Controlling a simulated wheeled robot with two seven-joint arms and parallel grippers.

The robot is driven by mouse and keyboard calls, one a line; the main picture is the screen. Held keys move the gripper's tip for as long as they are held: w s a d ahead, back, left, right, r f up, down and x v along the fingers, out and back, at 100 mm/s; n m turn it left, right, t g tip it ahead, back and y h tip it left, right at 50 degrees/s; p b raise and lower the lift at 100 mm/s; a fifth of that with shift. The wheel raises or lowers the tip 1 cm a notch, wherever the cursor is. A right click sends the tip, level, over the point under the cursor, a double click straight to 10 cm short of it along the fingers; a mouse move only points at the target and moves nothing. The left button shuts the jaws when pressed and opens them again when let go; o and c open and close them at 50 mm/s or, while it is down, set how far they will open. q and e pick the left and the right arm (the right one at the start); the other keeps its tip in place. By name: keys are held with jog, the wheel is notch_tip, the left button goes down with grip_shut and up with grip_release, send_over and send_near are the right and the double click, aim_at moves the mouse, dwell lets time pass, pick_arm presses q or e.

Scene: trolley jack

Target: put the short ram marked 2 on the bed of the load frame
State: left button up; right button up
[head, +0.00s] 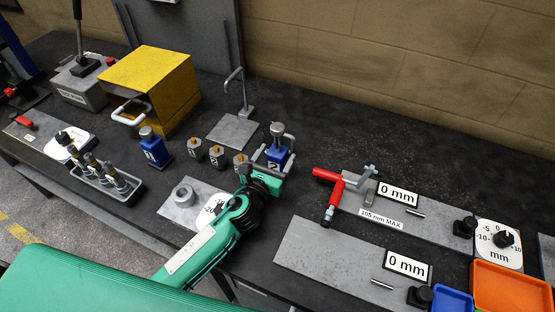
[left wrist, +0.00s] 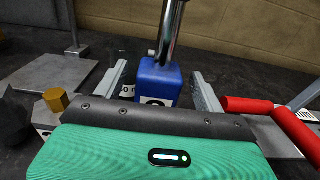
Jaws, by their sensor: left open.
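The short blue ram marked 2 (head: 277,157) stands upright on the dark bench, with a silver rod and cap on top. It also shows in the left wrist view (left wrist: 158,82), its number partly hidden by my gripper's edge. My left gripper (head: 273,153) is open, with one finger on each side of the ram. In the left wrist view a gap shows between the ram and each finger. A grey plate with a thin bent post (head: 232,131) lies behind and to the left of the ram. I cannot tell which structure is the load frame. My right gripper is out of view.
A second blue ram marked 1 (head: 155,149) and several small grey blocks with brass tops (head: 217,155) stand to the left. A yellow box (head: 153,85) is behind them. A red-handled tool (head: 335,190) lies close on the right. Orange and blue bins (head: 510,289) sit front right.

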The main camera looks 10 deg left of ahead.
pick_arm(q)
jog(key=shift+w+d, duration=0.15)
jog(key=shift+w, duration=0.75)
jog(key=shift+c, duration=0.2)
jog(key=c, duration=1.5)
jog(key=shift+r, duration=0.15)
grip_shut()
